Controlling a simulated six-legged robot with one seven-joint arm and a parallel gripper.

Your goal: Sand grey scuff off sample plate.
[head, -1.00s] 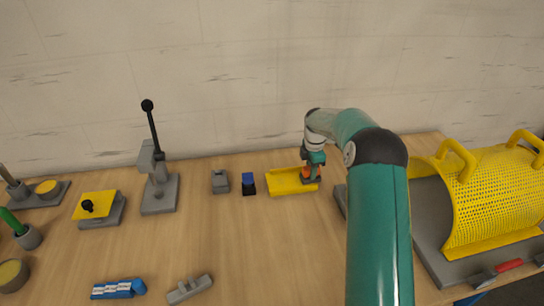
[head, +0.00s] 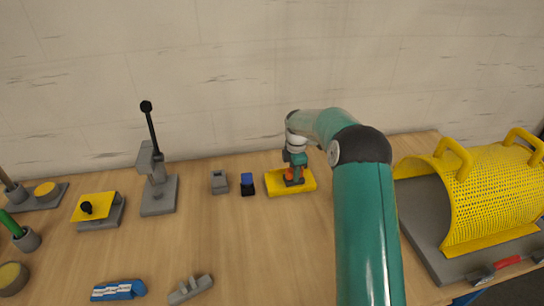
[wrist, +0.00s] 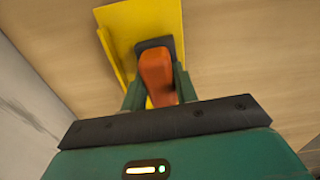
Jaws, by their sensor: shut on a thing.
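A yellow plate (head: 307,184) lies on the table right of centre in the head view, with a raised edge. My gripper (head: 294,176) is shut on an orange block (wrist: 157,75) with a dark base, which also shows small in the head view. The block is over the middle of the plate; I cannot tell whether its base touches. No grey scuff can be made out; the block and gripper hide part of the plate.
A blue-and-black block (head: 247,184) and a grey block (head: 219,182) stand just left of the plate. A grey lever press (head: 157,190) is further left. A yellow mesh guard (head: 490,195) stands at the right.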

